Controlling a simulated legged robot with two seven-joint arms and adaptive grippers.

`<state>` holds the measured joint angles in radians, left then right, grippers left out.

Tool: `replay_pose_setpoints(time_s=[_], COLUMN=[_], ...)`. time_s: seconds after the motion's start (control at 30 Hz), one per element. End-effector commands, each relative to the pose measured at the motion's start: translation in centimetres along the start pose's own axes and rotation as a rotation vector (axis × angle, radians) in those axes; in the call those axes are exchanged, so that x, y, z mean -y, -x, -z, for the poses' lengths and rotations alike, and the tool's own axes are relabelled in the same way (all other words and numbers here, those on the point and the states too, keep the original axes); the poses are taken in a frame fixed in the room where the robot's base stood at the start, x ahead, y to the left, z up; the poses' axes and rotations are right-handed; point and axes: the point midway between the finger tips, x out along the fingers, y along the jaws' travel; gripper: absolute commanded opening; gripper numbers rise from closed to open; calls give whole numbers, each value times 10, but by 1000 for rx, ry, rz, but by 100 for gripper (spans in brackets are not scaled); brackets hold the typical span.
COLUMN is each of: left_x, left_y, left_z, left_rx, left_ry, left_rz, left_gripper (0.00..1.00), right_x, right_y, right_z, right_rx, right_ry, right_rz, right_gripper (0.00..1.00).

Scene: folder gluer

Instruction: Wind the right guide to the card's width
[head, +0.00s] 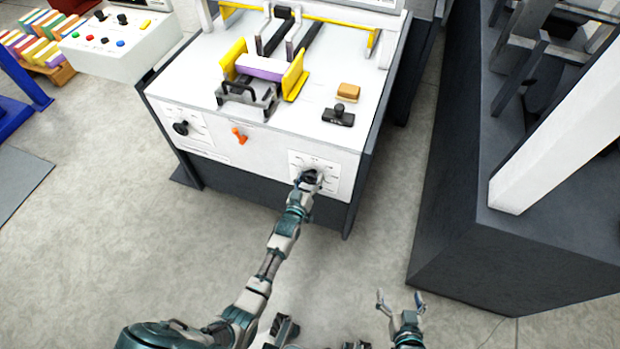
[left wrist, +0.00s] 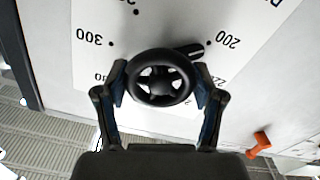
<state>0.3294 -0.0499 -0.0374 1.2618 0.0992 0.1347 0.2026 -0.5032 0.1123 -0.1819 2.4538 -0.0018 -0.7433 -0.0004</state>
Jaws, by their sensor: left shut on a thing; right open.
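My left gripper (head: 309,180) is shut on the black handwheel (left wrist: 162,78) at the right of the machine's front panel. In the left wrist view the fingers (left wrist: 160,95) clasp the wheel's rim from both sides. A black pointer (left wrist: 185,53) on the dial (left wrist: 105,60) points toward the 200 mark. The yellow right guide (head: 295,76) stands at the right of the purple-topped card stack (head: 262,67), and the yellow left guide (head: 233,57) at its left. Whether the right guide touches the cards cannot be told. My right gripper (head: 402,303) is open and empty above the floor.
A second black knob (head: 181,128) and an orange lever (head: 239,134) are on the front panel; the lever also shows in the left wrist view (left wrist: 259,145). A black block (head: 339,117) and a tan block (head: 348,91) lie on the machine top. A dark machine (head: 470,200) stands right.

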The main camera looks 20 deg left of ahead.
Motion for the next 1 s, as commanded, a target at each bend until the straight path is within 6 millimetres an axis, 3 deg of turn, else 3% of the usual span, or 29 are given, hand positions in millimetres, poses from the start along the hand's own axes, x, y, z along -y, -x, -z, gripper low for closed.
replay_pose_setpoints(time_s=[0.03, 0.67, 0.7, 0.77, 0.8, 1.0], left_x=[3, 1, 1, 1, 1, 0], left_y=[4, 4, 4, 4, 3, 2], left_z=[-10, -12, -12, -11, -10, -5], left_rx=[22, 23, 23, 22, 19, 10], left_ry=[16, 66, 66, 66, 65, 65], left_rz=[6, 4, 4, 4, 3, 1], left_gripper=[33, 33, 73, 88, 94, 94], right_x=[0, -1, -1, -1, -1, -1], right_y=[0, 1, 1, 1, 1, 1], right_z=[-2, -7, -7, -7, -7, -7], right_rx=[9, 37, 37, 36, 37, 36], right_ry=[0, -1, -1, -1, -1, 0], right_rz=[-1, -2, -2, -2, -2, -2], right_gripper=[94, 94, 94, 94, 94, 94])
